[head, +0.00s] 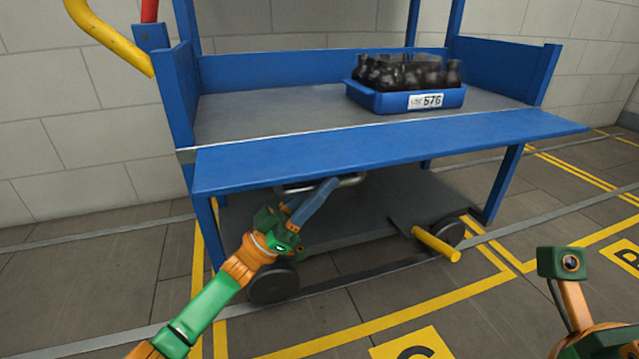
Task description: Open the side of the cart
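The blue cart (178,105) stands ahead with its near side panel (390,146) folded down and outward, close to level, so the upper deck is open at the front. A metal handle (352,181) shows under the panel, left of its middle. My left gripper (318,200) is at this handle from below, with its blue fingers reaching up under the panel's edge. The panel hides part of the contact, so I cannot tell whether the fingers are closed on the handle. Part of my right arm shows at the lower right; its fingers are not visible.
A blue crate (385,102) of dark bottles stands on the upper deck (270,112), towards the right. A yellow pedal (436,244) sticks out low at the cart's front. A yellow bar (108,36) rises at the cart's left end. The floor in front is clear, with yellow markings.

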